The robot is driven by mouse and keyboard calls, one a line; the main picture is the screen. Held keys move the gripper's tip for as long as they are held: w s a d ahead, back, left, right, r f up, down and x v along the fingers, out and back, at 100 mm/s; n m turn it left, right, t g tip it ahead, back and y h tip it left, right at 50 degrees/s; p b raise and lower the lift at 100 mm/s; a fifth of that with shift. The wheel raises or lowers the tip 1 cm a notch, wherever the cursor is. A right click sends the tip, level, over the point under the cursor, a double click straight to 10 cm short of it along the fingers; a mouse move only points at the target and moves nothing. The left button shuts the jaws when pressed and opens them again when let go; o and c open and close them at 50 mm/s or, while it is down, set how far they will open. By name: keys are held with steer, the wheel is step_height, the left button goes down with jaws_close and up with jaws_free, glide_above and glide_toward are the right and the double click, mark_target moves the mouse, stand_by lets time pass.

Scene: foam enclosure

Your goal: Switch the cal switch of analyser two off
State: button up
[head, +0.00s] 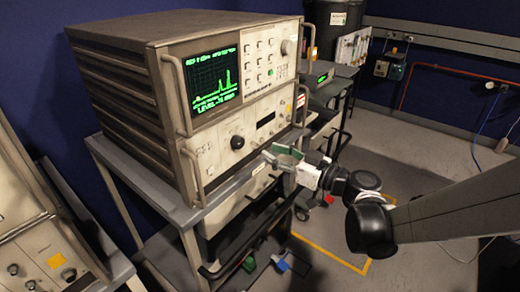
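A large beige analyser (120,90) with a lit green trace screen (212,82) stands on a grey trolley at the centre left. Its lower front panel (240,130) has a dark round knob (237,142), a small dark display and several tiny controls. I cannot read which control is the cal switch, nor its position. A second beige unit (40,235) is partly in view at the left edge. I cannot tell which is analyser two. My gripper (272,153) is in front of the lower panel's right part. Its finger gap is too small to judge, and no held object shows.
Metal handles (192,165) stick out from the analyser's front corners. The grey trolley (190,215) has a lower shelf. A small instrument with a green display (318,79) stands behind on another cart. Open floor (420,150) lies at the right, with cables by the wall.

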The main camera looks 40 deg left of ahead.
mark_target(255, 144)
steer(key=shift+w+a+b, duration=0.1)
steer(key=shift+a+b, duration=0.25)
steer(key=shift+a, duration=2.2)
steer(key=shift+c, duration=0.5)
jaws_close()
